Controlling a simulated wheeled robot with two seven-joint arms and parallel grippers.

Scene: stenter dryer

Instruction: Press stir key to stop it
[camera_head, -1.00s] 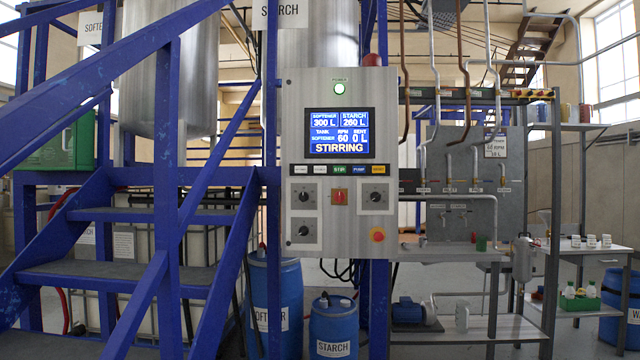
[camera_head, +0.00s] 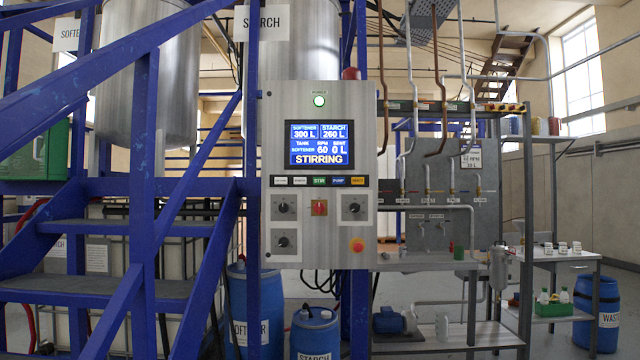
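The control panel (camera_head: 365,115) is a grey metal box on a blue post, near the middle of the head view. Its screen (camera_head: 319,145) reads softener 300 L, starch 260 L, tank softener, RPM 60, sent 0 L and STIRRING. Below it is a row of small labelled keys; the green stir key (camera_head: 319,181) is in the middle, between two pale keys and the blue pump key (camera_head: 339,181). An orange key (camera_head: 358,181) ends the row. Neither of my grippers is in view.
Blue stairs with railings (camera_head: 110,225) fill the left side. Blue drums (camera_head: 316,335) stand below the panel. A pipe rack and a bench (camera_head: 450,335) are at the right. The panel also has black knobs, a red switch (camera_head: 319,208) and a red-orange stop button (camera_head: 357,245).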

